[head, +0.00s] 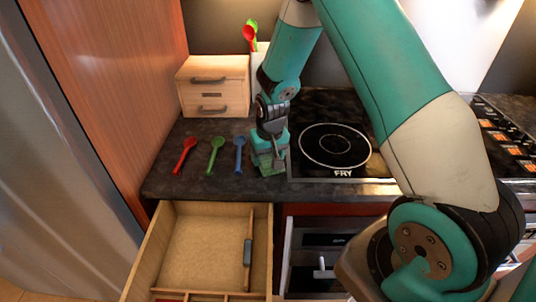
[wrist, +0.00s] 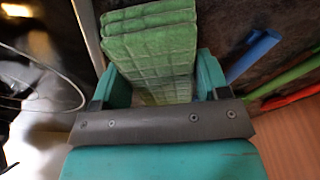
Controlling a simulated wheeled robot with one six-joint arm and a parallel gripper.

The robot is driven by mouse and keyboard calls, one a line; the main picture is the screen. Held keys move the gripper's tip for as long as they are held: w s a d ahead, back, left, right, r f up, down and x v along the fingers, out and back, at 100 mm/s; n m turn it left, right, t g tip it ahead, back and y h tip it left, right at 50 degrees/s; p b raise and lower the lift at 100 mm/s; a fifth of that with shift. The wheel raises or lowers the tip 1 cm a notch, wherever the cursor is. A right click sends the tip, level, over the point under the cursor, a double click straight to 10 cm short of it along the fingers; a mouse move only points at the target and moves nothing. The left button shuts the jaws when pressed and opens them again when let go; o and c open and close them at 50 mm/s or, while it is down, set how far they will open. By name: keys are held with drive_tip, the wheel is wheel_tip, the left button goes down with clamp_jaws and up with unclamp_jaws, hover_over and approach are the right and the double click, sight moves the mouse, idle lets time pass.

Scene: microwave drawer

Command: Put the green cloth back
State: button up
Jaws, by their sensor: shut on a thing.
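The green cloth (wrist: 150,45) is a folded, quilted stack between the two teal fingers of my gripper (wrist: 163,78) in the wrist view. My gripper is shut on it. In the head view my gripper (head: 268,152) points down at the counter, just left of the hob, and a little of the cloth (head: 270,171) shows below it. I cannot tell whether the cloth touches the counter. An open wooden drawer (head: 203,238) is below the counter's front edge, with a dark-handled utensil (head: 248,240) along its right side.
Red (head: 184,154), green (head: 215,155) and blue (head: 239,154) spoons lie on the counter left of my gripper. A small wooden drawer box (head: 214,86) stands behind them. The hob (head: 335,146) is to the right. A tall wooden panel (head: 115,90) bounds the left.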

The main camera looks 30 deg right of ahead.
sight(270, 158)
drive_tip(key=o, duration=0.5)
drive_tip(key=shift+f, duration=0.1)
drive_tip(key=shift+o, duration=0.2)
wheel_tip(270, 158, up, 11)
drive_tip(key=s+b, duration=0.1)
drive_tip(key=s, duration=0.1)
drive_tip(key=s+a+r+n+y, duration=0.1)
drive_tip(key=s+a+r+n, duration=0.2)
drive_tip(key=s+a, duration=0.3)
drive_tip(key=s+a+r+n+g+y, duration=0.1)
drive_tip(key=s+a+r, duration=0.4)
drive_tip(key=s, duration=0.5)
drive_tip(key=s+a+r+n+y, duration=0.2)
drive_tip(key=s+a+r+n, duration=0.2)
drive_tip(key=s+a, duration=0.3)
drive_tip(key=shift+s+r+n+g+y, duration=0.3)
drive_tip(key=shift+s+n+g, duration=0.1)
drive_tip(key=shift+s+n, duration=0.25)
